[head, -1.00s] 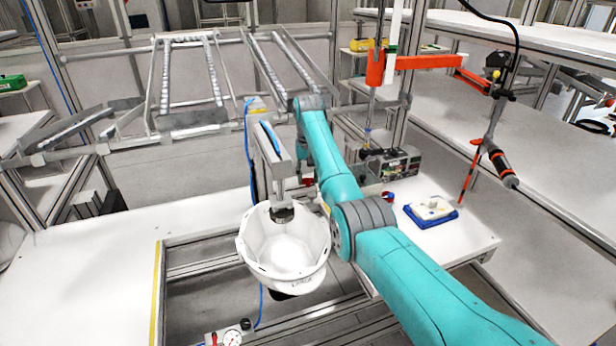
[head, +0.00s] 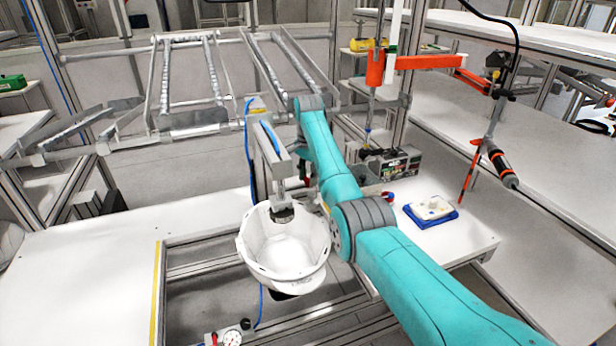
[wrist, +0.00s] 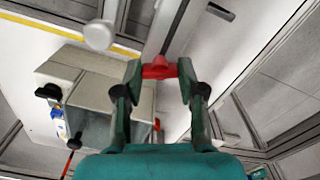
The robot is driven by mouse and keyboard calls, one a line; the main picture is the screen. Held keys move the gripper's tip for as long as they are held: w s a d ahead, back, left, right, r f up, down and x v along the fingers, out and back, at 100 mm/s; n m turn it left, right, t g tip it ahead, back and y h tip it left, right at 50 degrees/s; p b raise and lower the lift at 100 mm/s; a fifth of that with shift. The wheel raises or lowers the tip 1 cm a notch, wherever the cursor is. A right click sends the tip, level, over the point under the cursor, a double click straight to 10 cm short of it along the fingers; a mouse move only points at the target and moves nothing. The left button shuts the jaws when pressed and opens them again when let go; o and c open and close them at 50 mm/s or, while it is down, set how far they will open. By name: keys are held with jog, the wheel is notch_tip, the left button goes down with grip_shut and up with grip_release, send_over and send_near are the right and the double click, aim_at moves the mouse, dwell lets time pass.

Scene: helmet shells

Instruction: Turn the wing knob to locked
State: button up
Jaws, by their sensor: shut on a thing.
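The red wing knob (wrist: 160,68) shows in the wrist view, at the end of a grey bar. My gripper (wrist: 160,72) has one dark-green finger on each side of the knob and is shut on it. Whether the knob is at its locked position cannot be told. In the head view my teal arm reaches to the back of a grey upright fixture (head: 272,155), and the fingers and the knob are mostly hidden there. A white helmet shell (head: 285,262) sits open side up below the fixture.
A blue tray with a white part (head: 432,209) lies on the white table right of my arm. An orange-jointed arm with a hanging screwdriver (head: 502,167) stands at the right. A pressure gauge (head: 232,338) is at the front. The left table top (head: 90,270) is clear.

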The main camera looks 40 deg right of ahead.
jog(key=m, duration=1.3)
jog(key=shift+m, duration=0.4)
dwell(0.3)
jog(key=o, duration=1.1)
jog(key=shift+o, duration=0.2)
jog(key=shift+r, duration=3.75)
